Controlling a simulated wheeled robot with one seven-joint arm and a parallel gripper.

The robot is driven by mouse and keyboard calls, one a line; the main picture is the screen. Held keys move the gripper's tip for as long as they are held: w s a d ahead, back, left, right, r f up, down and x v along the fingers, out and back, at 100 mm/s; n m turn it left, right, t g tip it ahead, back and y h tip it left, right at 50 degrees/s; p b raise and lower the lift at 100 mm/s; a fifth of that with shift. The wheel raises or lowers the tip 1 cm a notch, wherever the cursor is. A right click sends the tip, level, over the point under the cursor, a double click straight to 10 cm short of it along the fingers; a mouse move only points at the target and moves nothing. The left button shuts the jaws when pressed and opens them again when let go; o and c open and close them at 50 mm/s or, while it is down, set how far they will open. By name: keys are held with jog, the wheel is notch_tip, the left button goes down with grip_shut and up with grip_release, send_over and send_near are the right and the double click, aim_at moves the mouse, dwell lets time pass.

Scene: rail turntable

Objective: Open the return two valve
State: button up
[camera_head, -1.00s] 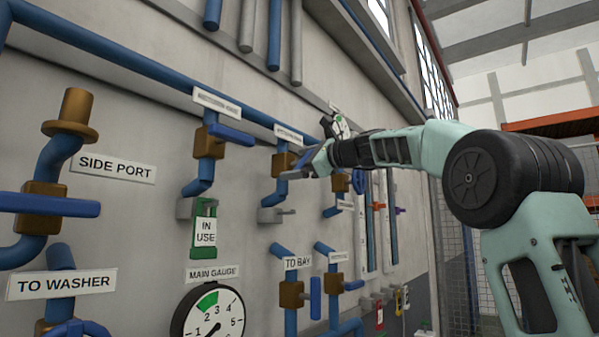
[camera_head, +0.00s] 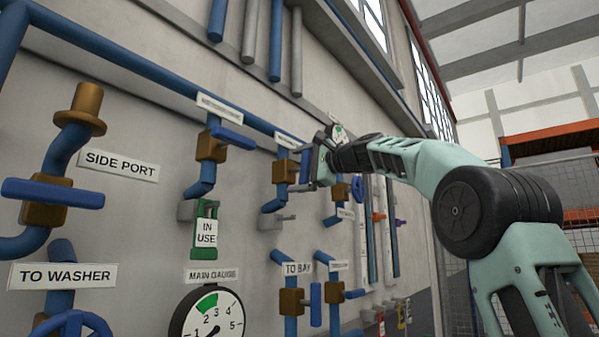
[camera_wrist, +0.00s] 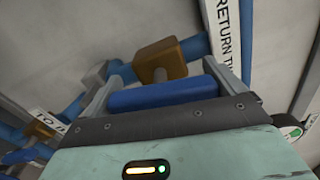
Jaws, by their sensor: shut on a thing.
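The valve has a brown body (camera_head: 281,168) on a vertical blue pipe, with a white label (camera_head: 287,140) above it, too small to read there. In the wrist view the label (camera_wrist: 225,30) begins "RETURN T", the rest cut off. My gripper (camera_wrist: 160,92) is shut on the blue valve handle (camera_wrist: 162,95), one finger at each end of it. The brown body (camera_wrist: 160,60) is just behind the handle. In the head view my gripper (camera_head: 311,166) is at the valve's right side, and the blue handle (camera_head: 305,167) looks about upright, along the pipe.
To the left is a valve with a horizontal blue handle (camera_head: 234,140), and a green "IN USE" tag (camera_head: 205,232) hangs below it. Lower down are the "TO BAY" valve (camera_head: 291,301) and the main gauge (camera_head: 207,318). A small gauge (camera_head: 338,133) is close behind my wrist.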

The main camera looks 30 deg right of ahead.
dwell(0.4)
jog(key=o, duration=0.6)
jog(key=b+v, duration=0.6)
jog(key=v, duration=1.1)
jog(key=shift+s+d, duration=0.1)
jog(key=shift+s, duration=0.15)
